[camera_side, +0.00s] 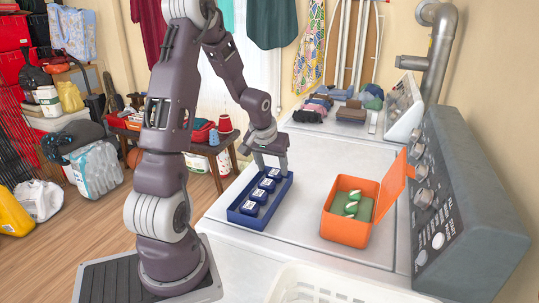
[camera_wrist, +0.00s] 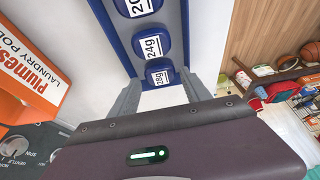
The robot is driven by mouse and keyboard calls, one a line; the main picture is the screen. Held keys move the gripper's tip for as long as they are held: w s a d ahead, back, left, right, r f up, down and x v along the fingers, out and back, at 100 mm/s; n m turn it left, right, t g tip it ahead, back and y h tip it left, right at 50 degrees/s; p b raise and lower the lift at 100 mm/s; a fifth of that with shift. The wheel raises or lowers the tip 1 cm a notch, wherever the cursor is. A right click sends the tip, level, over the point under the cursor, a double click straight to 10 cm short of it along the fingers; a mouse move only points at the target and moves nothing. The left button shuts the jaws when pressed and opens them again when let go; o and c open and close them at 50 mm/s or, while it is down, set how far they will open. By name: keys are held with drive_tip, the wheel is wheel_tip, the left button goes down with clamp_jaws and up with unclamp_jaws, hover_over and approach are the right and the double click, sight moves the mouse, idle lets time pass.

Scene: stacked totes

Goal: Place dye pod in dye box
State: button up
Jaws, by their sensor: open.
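A blue tray (camera_side: 240,217) on the white machine top holds several dark blue pods with white labels in a row. In the wrist view, labels on the pods read 24g (camera_wrist: 152,46) and 28g (camera_wrist: 160,76); another is cut off by the top edge. My gripper (camera_side: 270,168) is open at the far end of the tray. Its fingers (camera_wrist: 165,95) stand on either side of the tray's end near the 28g pod; I cannot tell if they touch anything. An orange box (camera_side: 343,231), lid open, holds green-and-white pods (camera_side: 352,205). Its side reads LAUNDRY POD in the wrist view (camera_wrist: 35,75).
A grey control panel (camera_side: 450,215) with knobs rises behind the orange box's right side. A white basket (camera_side: 340,285) is at the front. Folded clothes (camera_side: 350,112) lie on the farther machine. The white top between tray and box is clear.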

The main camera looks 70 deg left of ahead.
drive_tip(key=v, duration=0.9)
drive_tip(key=d+r+m, duration=0.3)
drive_tip(key=d+r, duration=0.2)
drive_tip(key=d, duration=0.7)
drive_tip(key=s+d+r+m+t+h, duration=0.2)
drive_tip(key=s+d+m, duration=0.4)
drive_tip(key=s+d, duration=0.7)
drive_tip(key=shift+s+d+r+h, duration=0.15)
drive_tip(key=shift+d+r+h, duration=0.45)
drive_tip(key=shift+d, duration=0.65)
